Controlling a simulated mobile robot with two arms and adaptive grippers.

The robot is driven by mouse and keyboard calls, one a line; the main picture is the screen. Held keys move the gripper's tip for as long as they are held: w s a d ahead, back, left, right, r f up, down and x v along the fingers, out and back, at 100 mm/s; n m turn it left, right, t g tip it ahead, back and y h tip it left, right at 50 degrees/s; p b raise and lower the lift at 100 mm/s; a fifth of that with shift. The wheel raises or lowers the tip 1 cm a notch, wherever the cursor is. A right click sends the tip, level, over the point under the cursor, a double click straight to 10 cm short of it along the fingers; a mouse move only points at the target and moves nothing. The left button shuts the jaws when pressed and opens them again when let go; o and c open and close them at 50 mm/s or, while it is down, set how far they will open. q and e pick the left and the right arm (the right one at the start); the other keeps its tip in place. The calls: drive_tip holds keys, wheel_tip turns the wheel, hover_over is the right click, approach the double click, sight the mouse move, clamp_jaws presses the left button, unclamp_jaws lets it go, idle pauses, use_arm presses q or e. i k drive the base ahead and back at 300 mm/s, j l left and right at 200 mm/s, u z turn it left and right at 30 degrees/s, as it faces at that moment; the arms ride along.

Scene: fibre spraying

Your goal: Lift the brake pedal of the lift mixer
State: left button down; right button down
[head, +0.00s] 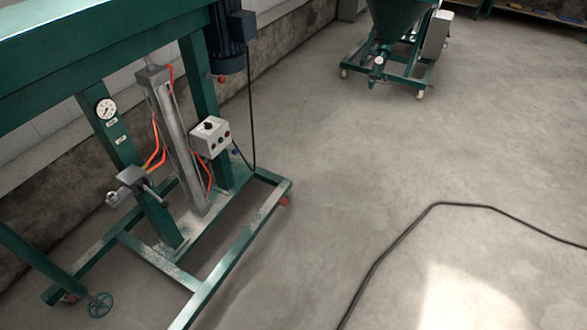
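The lift mixer (190,55) is a green steel frame on casters at the left. It carries a grey vertical cylinder (178,145), a round gauge (106,109), a grey control box (210,137) and a dark blue motor (227,45). A red caster (286,200) shows at the right end of its base. Another red caster (70,297) is at the lower left. A green spoked wheel (100,305) sits low beside it. I cannot make out which part is the brake pedal. Neither of my grippers is in view.
A green hopper machine (403,35) on casters stands at the back. A black cable (400,240) lies bent across the floor at the right. The concrete floor (330,130) between the machines is clear. A wall (60,175) runs behind the mixer.

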sight(284, 202)
drive_tip(key=i+u, duration=0.25)
drive_tip(key=i, duration=0.25)
drive_tip(key=i+l+u, duration=0.2)
drive_tip(key=i, duration=0.3)
drive_tip(key=i+l+u, duration=0.25)
drive_tip(key=i, duration=0.2)
drive_tip(key=i+l+u, duration=0.2)
drive_tip(key=i+l, duration=0.15)
drive_tip(key=i, duration=0.1)
